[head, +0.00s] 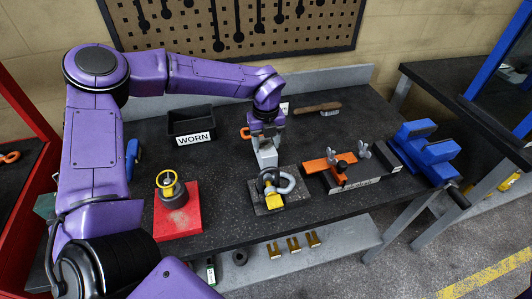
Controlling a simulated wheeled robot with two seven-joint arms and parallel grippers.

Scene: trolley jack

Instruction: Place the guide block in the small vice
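The small vice is blue (428,151) and sits at the right end of the dark bench, with a dark bar handle at its front. My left gripper (266,146) points down over the middle of the bench, far left of the vice. A light grey block-like piece (266,157) shows right at its fingertips. I cannot tell whether that is the guide block or part of the gripper, or whether the fingers are shut on it. Below it is a dark plate (268,208) with a grey ring and a yellow part. My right gripper is not in view.
An orange clamp with wing nuts (343,165) stands between my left gripper and the vice. A black WORN bin (190,121), a red plate (178,222) with a yellow-ringed part, and a wooden-handled brush (317,108) are on the bench. Brass pieces (293,245) stand on the lower shelf.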

